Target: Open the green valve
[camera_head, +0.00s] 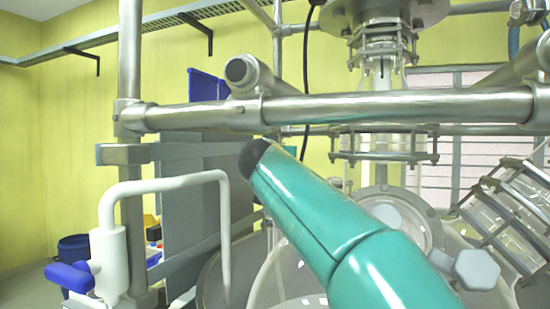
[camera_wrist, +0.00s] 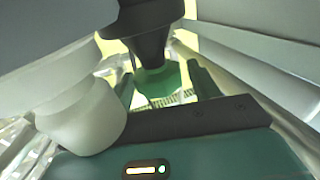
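In the wrist view, a green valve part (camera_wrist: 158,80) sits just beneath a dark grey, tapered body. My gripper (camera_wrist: 164,78) shows there with its two dark green fingers apart, one on each side of the green part. A small gap shows on the right side of it; contact on the left side is hard to tell. The fingertips are partly hidden. In the head view, my teal arm crosses the lower middle, and I cannot make out my gripper there.
A pale rounded pipe (camera_wrist: 85,112) is close on the left in the wrist view. In the head view, a metal rail (camera_head: 340,108) spans the scene. A white pipe (camera_head: 160,187) with a blue handle (camera_head: 70,277) stands lower left. Glass reactor parts (camera_head: 510,215) crowd the right.

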